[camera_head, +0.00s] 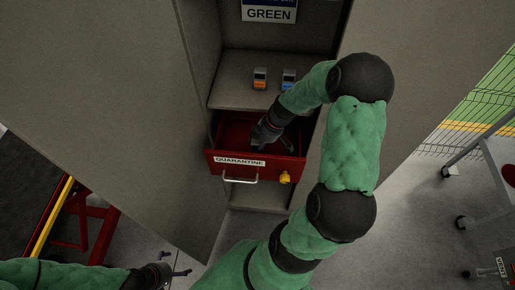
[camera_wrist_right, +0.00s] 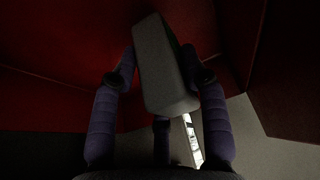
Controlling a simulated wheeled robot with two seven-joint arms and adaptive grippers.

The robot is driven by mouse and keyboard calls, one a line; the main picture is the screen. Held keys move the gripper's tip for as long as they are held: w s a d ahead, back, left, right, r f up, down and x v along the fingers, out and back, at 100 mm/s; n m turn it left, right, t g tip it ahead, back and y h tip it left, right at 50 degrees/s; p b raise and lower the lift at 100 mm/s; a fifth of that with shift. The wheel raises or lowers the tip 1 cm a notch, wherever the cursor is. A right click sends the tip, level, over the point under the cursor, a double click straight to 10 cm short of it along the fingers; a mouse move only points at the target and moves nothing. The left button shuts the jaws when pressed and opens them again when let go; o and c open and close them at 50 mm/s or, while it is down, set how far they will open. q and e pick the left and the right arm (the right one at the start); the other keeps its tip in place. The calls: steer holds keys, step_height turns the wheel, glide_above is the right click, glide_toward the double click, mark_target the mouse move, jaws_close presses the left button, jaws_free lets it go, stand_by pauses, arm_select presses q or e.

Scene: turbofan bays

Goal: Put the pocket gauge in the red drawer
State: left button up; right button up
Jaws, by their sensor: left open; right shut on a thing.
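The red drawer (camera_head: 233,160) is pulled open below a shelf and carries a "QUARANTINE" label. My right gripper (camera_head: 262,138) reaches down into the drawer opening. In the right wrist view it is shut on a grey block-shaped body, the pocket gauge (camera_wrist_right: 162,65), with red drawer walls around it. The gauge's face is turned away, and the head view does not show it clearly. I cannot tell whether it touches the drawer floor. My left gripper (camera_head: 175,265) is open and empty at the lower left, outside the drawer.
Two small devices, one orange (camera_head: 260,78) and one blue (camera_head: 289,78), stand on the shelf (camera_head: 235,92) above the drawer. Grey cabinet walls flank the opening. A wheeled cart (camera_head: 490,165) stands at right.

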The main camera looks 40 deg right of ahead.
steer(key=shift+f, duration=1.35)
steer(key=shift+b, duration=0.3)
steer(key=shift+f, duration=0.15)
steer(key=o, duration=1.3)
steer(key=shift+r, duration=0.25)
steer(key=p+v, duration=0.2)
steer(key=v, duration=0.9)
steer(key=shift+s+d+r, duration=0.1)
steer(key=shift+r, duration=0.25)
